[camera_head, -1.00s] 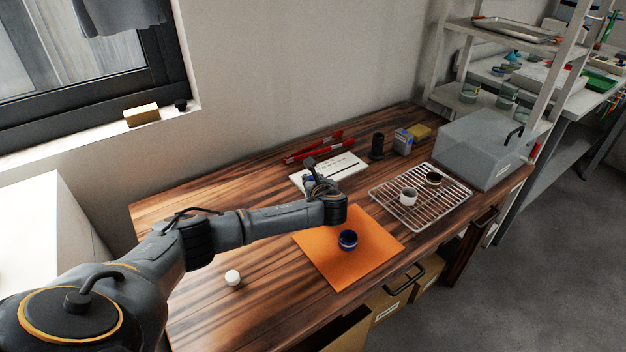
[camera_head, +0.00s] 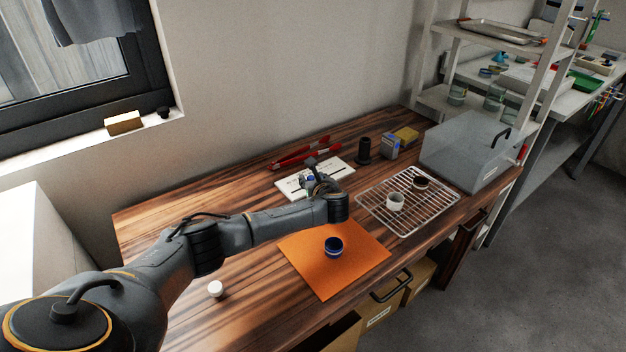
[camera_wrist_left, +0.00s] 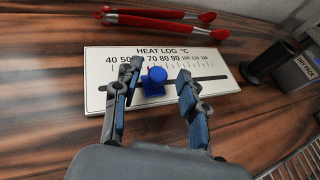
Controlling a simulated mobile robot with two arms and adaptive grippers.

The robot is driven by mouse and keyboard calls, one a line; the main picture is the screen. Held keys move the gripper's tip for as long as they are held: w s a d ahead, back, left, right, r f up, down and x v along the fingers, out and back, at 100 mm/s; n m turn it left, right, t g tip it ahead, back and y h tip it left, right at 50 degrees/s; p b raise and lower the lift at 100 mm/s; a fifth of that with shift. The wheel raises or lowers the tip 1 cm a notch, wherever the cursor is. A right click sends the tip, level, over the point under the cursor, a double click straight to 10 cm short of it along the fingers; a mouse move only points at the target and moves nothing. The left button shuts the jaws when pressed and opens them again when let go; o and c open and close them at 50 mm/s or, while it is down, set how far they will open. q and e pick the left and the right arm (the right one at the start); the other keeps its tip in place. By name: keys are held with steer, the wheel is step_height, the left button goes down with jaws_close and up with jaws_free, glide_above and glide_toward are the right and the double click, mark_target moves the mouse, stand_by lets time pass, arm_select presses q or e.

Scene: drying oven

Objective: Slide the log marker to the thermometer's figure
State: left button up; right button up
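The heat log (camera_head: 340,170) is a white board lying flat at the back of the table. In the left wrist view the board (camera_wrist_left: 100,70) reads "HEAT LOG °C" above a scale starting at 40, with a dark slot below. The blue log marker (camera_wrist_left: 152,90) sits on the slot, roughly below 60 to 70. My left gripper (camera_wrist_left: 159,72) is open, its fingers on either side of the marker, with a gap visible on the right. In the head view this gripper (camera_head: 311,181) is over the board. I cannot make out a thermometer or its reading. My right gripper is not in view.
Red tongs (camera_head: 300,152) lie behind the board, and a black cylinder (camera_head: 364,150) stands to its right. A wire rack (camera_head: 425,215) and a grey box (camera_head: 465,150) are to the right.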

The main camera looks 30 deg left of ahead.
arm_select(q)
steer(key=shift+s, duration=0.1)
steer(key=v, duration=1.2)
steer(key=shift+f, duration=0.1)
